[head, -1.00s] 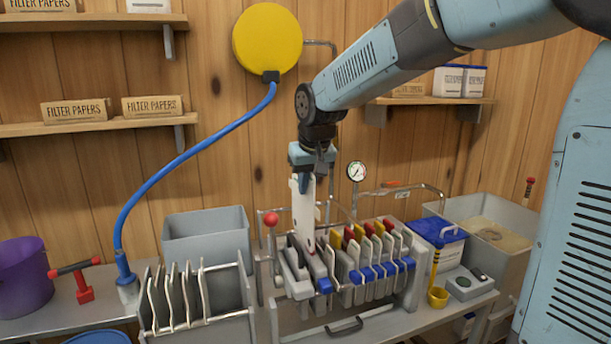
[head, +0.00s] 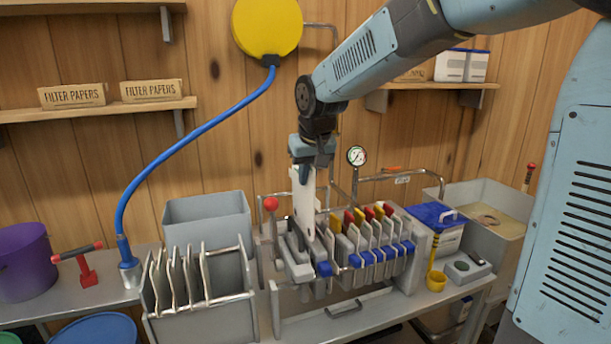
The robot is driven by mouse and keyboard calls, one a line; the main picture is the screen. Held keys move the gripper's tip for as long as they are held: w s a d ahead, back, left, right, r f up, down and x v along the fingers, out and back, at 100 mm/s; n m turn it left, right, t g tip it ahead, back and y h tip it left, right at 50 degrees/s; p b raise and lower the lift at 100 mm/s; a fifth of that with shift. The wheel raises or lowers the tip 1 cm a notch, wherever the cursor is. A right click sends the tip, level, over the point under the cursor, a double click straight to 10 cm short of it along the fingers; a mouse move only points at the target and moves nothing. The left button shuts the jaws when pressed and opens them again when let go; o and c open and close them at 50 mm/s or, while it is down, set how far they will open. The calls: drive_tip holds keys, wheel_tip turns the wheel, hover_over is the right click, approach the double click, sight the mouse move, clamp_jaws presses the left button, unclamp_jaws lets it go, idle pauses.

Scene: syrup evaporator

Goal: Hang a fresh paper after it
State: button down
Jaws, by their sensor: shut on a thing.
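A white filter paper (head: 304,198) hangs upright from my gripper (head: 311,168), which is shut on its upper edge. The paper's lower end is down among the plates at the left end of the filter press (head: 365,262). I cannot tell whether it touches a plate. The press holds a row of pale plates with blue handles and red and yellow tabs on top. The paper is just right of the red-knobbed lever (head: 271,204).
A grey rack (head: 196,318) with several wire-like frames stands left of the press, before a grey bin (head: 207,222). A blue hose (head: 185,147) arcs over the left side. A gauge (head: 357,156) and pipe stand behind the press.

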sight(307, 216)
drive_tip(key=shift+f, duration=5.7)
